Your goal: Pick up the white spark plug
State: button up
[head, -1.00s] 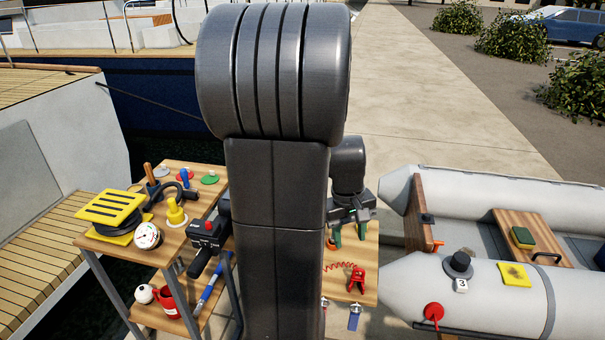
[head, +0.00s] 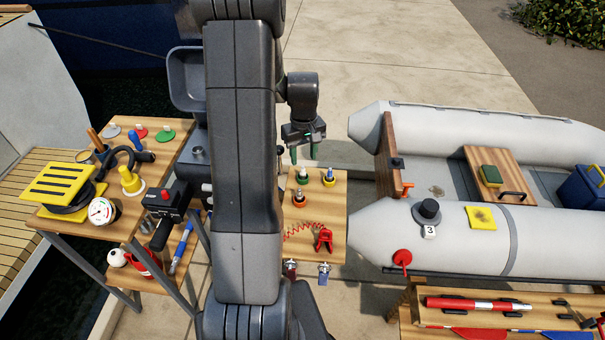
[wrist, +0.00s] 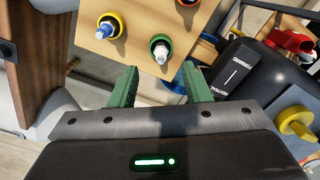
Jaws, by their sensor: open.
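The white spark plug (wrist: 161,54) stands in a green ring in the wrist view, just beyond the fingertips and between their lines. It shows small in the head view (head: 303,173) on the wooden board (head: 325,218), near its far edge. My gripper (head: 304,154) is just past that edge, beside the plug. In the wrist view my gripper (wrist: 162,80) has its green fingers apart with nothing between them. The plug is outside the jaws.
A blue plug (wrist: 107,27) stands in a yellow ring close by. Another plug (head: 299,195) stands in an orange ring. A red coiled cord with a clip (head: 323,238) lies nearer. The black motor control (wrist: 240,75) is at right in the wrist view. A grey dinghy (head: 455,235) lies to the right.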

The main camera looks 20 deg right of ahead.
aim_at(303, 167)
jog(key=shift+f+p, duration=0.65)
jog(key=shift+f, duration=2.1)
grip_shut()
jog(key=shift+r, duration=0.15)
